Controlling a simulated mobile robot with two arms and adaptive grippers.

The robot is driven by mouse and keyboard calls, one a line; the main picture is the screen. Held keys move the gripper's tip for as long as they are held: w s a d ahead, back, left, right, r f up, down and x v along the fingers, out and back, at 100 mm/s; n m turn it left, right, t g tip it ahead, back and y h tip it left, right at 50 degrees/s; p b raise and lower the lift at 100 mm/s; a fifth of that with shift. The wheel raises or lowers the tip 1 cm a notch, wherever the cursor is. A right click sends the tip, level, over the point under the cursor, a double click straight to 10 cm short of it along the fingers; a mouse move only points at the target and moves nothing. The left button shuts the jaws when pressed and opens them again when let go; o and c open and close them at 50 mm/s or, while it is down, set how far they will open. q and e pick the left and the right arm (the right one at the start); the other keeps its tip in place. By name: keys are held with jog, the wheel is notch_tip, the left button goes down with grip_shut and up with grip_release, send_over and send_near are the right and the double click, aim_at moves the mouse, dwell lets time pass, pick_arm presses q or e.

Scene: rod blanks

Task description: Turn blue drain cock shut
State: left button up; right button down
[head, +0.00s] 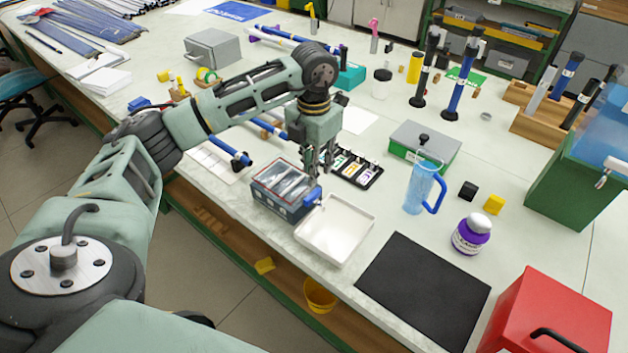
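The blue drain cock (312,196) sticks out of the right side of a dark grey box (275,205) with a clear-looking top, near the table's front edge. A white tray (335,230) stands right beside and below the cock. My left gripper (318,176) points down just above and behind the cock. Its fingers are small here, and I cannot tell how far apart they are or whether they touch the cock. The cock's handle angle is too small to read. My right gripper is not in view.
A black mat (425,290), a blue jug (420,188) and a purple-and-white jar (471,234) stand to the right. A black rack of labelled pieces (352,167) lies close behind my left gripper. A red box (550,315) fills the lower right corner.

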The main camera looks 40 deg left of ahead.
pick_arm(q)
notch_tip(320, 180, up, 4)
jog(key=shift+f, duration=0.1)
dwell(0.5)
